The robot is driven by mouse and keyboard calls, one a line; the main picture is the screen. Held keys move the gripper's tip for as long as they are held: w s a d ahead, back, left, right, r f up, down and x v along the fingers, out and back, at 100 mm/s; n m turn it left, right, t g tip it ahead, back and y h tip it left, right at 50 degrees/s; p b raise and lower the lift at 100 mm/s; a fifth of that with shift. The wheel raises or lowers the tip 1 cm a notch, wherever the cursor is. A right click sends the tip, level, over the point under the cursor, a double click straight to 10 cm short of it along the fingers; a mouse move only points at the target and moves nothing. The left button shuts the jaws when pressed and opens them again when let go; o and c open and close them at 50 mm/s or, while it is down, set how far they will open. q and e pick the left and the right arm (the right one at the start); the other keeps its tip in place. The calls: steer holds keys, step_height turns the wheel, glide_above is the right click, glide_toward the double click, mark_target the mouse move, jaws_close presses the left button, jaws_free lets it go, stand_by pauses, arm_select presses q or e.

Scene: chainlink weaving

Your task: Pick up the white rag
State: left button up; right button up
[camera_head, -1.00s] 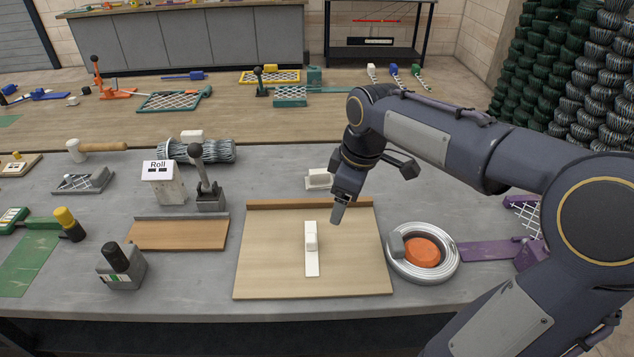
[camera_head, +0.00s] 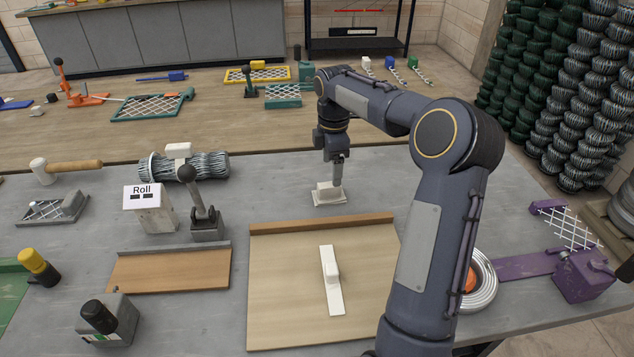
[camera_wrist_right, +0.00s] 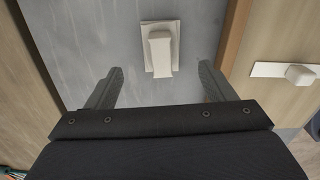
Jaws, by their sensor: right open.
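The white rag (camera_head: 327,194), a small white folded pad with a raised block on it, lies on the grey table behind the wooden board. My right gripper (camera_head: 336,180) points down close above it and overlaps it in the head view. In the right wrist view, the rag (camera_wrist_right: 160,50) lies ahead of the right gripper's two parted fingers (camera_wrist_right: 157,85), roughly centred between them. The gripper is open and empty. I cannot tell from the head view whether it touches the rag. My left gripper is not in view.
The wooden board (camera_head: 285,300) with a raised back edge bears a flat white piece (camera_head: 331,280). A wire coil (camera_head: 482,285) is partly hidden by my right arm.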

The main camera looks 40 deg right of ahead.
mark_target(330, 184)
steer(key=shift+w+f, duration=0.3)
steer(key=f, duration=0.7)
steer(key=shift+s+a+f, duration=0.15)
steer(key=shift+s+a, duration=0.1)
steer(key=shift+a, duration=0.05)
steer(key=c, duration=1.1)
steer(key=shift+o, duration=0.2)
steer(key=shift+r, duration=0.65)
steer(key=shift+s+r, duration=0.2)
steer(key=shift+r, duration=1.05)
steer(key=s+a+r+b, duration=0.1)
steer(key=s+a+r, duration=0.3)
steer(key=s+r, duration=0.5)
steer(key=s, duration=0.3)
steer(key=shift+s+a+b, duration=0.35)
steer(key=shift+s+a, duration=0.05)
